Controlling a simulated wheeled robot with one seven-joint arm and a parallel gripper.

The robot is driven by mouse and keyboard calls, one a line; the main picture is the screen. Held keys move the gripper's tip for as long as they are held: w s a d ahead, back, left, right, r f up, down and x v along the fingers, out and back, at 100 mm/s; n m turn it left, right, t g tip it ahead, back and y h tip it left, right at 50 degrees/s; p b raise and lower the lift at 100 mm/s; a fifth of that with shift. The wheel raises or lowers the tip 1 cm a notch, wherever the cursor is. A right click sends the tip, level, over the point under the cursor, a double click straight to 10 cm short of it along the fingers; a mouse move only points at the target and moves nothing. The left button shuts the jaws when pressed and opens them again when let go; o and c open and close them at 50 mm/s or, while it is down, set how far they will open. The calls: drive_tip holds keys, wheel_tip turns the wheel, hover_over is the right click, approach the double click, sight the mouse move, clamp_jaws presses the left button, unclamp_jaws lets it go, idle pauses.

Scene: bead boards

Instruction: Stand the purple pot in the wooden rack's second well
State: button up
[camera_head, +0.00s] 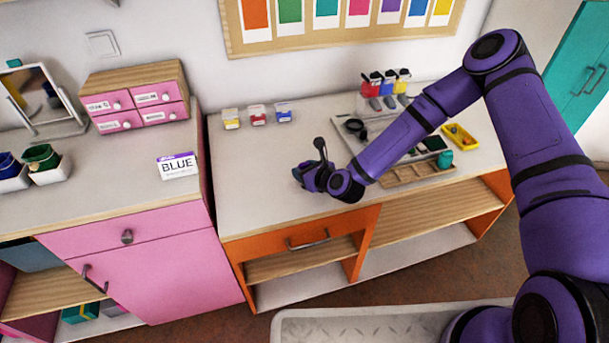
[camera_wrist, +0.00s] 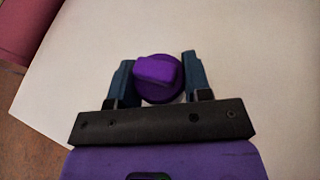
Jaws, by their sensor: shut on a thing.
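The purple pot (camera_wrist: 160,80) sits between the two blue fingers of my gripper (camera_wrist: 160,82) in the wrist view. Its round top with a raised purple grip faces the camera. My gripper (camera_head: 308,178) is shut on it over the pale worktop, left of the rack. In the head view the pot cannot be told apart from the gripper. The wooden rack (camera_head: 422,178) lies near the front edge of the worktop, to the right of my gripper and partly behind my purple arm. Its wells are too small to make out clearly.
The worktop around my gripper is clear.

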drive_tip(key=shift+f, duration=1.05)
drive_tip(key=shift+f, duration=0.1)
drive_tip(key=o, duration=0.9)
drive_tip(key=shift+o, duration=0.2)
drive_tip(key=v, duration=1.2)
